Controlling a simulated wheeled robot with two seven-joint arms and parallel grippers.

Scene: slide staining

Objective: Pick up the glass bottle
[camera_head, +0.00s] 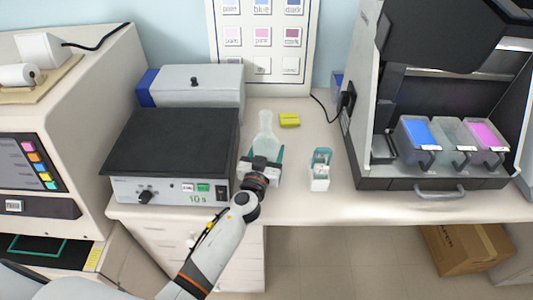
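The glass bottle (265,141) is clear and pale, with a narrow neck, and stands upright on the bench right of the black-topped box. My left gripper (265,156) is at the near side of the bottle. Its teal fingers are spread, one on each side of the bottle's lower body. They look open, though contact with the glass is hard to tell. The gripper hides the bottle's base. My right gripper is not in view.
A small teal-and-white holder (320,171) stands to the right. A yellow block (289,120) lies behind. The black-topped device (170,150) stands close on the left. A staining machine with tanks (440,140) stands at the right.

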